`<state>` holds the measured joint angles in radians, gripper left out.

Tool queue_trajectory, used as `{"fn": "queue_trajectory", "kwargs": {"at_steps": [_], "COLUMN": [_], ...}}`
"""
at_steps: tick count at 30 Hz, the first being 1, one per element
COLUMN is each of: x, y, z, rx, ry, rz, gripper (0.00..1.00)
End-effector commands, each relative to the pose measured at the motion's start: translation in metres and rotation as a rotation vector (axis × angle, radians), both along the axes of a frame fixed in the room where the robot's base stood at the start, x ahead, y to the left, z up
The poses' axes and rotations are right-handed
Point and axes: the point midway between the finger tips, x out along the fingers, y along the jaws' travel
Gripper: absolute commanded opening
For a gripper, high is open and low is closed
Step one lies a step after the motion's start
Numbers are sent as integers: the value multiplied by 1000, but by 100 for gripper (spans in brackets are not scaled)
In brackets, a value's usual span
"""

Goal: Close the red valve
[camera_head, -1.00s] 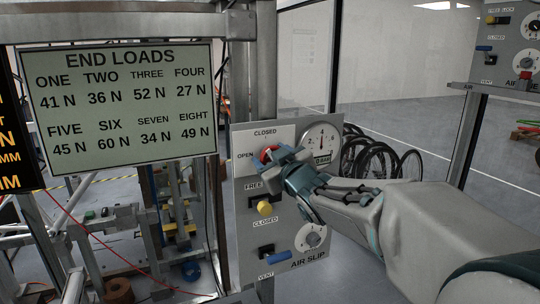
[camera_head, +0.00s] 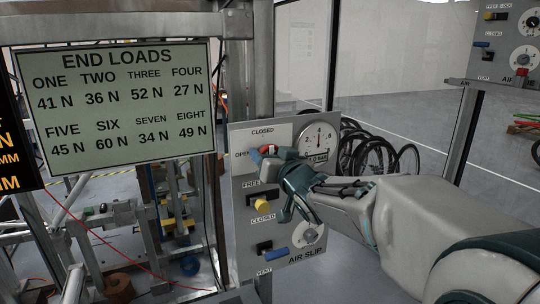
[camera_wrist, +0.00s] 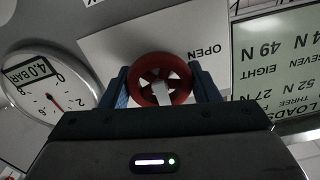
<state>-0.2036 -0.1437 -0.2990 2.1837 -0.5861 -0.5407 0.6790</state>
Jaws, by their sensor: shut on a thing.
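The red valve (camera_head: 268,149) is a small round handwheel at the top left of a grey control panel (camera_head: 240,225), beside the OPEN label and below the CLOSED label. My gripper (camera_head: 272,160) is at the wheel and partly hides it. In the wrist view the spoked red wheel (camera_wrist: 180,93) sits between the two blue fingers of my gripper (camera_wrist: 163,88), one on each side, shut on its rim. A pale bar shows across its middle.
A round pressure gauge (camera_head: 318,140) is right of the valve; the wrist view shows 4.0 BAR on it. A yellow knob (camera_head: 262,205) and a blue lever (camera_head: 275,254) sit below. The END LOADS board (camera_head: 120,103) hangs to the left.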

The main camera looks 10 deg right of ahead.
Motion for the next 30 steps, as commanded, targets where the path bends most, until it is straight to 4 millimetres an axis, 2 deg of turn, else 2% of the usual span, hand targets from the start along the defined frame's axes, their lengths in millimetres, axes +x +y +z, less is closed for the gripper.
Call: {"fn": "queue_trajectory", "kwargs": {"at_steps": [12, 13, 15, 25, 30], "x": [0, 0, 0, -2, -17], "y": [0, 0, 0, -1, -4], "z": [-2, -2, -2, -1, -1], "rx": [8, 8, 8, 7, 7], "ry": [6, 6, 5, 3, 1], "rz": [0, 0, 0, -1, -1], "gripper": [33, 64, 77, 77, 77]}}
